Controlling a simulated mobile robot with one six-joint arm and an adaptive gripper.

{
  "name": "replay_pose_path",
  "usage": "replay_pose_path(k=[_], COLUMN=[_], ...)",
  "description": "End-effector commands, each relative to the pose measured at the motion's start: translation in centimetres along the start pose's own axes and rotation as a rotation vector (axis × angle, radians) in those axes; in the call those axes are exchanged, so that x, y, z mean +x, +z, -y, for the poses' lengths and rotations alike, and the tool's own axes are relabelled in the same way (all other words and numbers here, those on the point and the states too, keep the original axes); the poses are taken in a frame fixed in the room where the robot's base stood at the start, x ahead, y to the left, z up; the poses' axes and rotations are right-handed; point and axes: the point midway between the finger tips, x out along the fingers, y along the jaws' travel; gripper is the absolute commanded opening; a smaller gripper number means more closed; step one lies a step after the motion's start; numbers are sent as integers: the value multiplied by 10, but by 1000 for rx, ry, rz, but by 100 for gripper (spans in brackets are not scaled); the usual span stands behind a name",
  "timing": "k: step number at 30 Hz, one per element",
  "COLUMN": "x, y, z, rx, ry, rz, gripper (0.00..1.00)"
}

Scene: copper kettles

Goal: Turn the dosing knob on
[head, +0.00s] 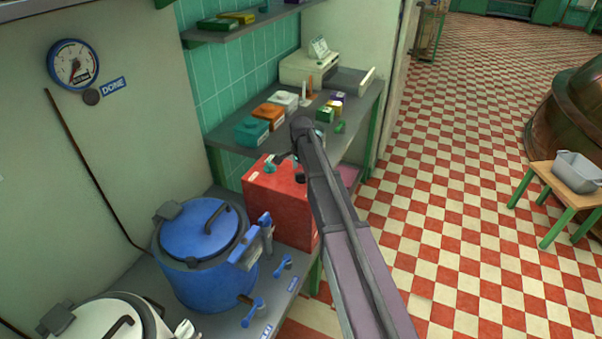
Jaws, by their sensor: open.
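The red box (278,208) stands on the counter behind the blue kettle, partly covered by my arm. A small teal part (270,167) sits on its top; it may be the dosing knob, but it is too small to be sure. My gripper (284,159) shows as a small dark shape just right of the teal part, over the box top. It is open, its fingers partly hidden by my arm. I cannot tell if it touches the teal part.
A blue lidded kettle (198,243) with blue handles and a white kettle (105,318) stand at front left. A shelf behind holds several small coloured boxes (268,115). A gauge (73,65) and a DONE sign hang on the wall.

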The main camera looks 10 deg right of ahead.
Motion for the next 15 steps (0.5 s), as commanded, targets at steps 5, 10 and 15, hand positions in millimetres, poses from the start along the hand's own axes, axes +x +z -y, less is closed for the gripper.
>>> replay_pose_path(k=[5, 10, 15], x=[0, 0, -16], y=[0, 0, 0], z=[0, 0, 0], rx=[115, 226, 252], ry=[0, 0, 0], rz=[0, 0, 0], gripper=[100, 100, 100])
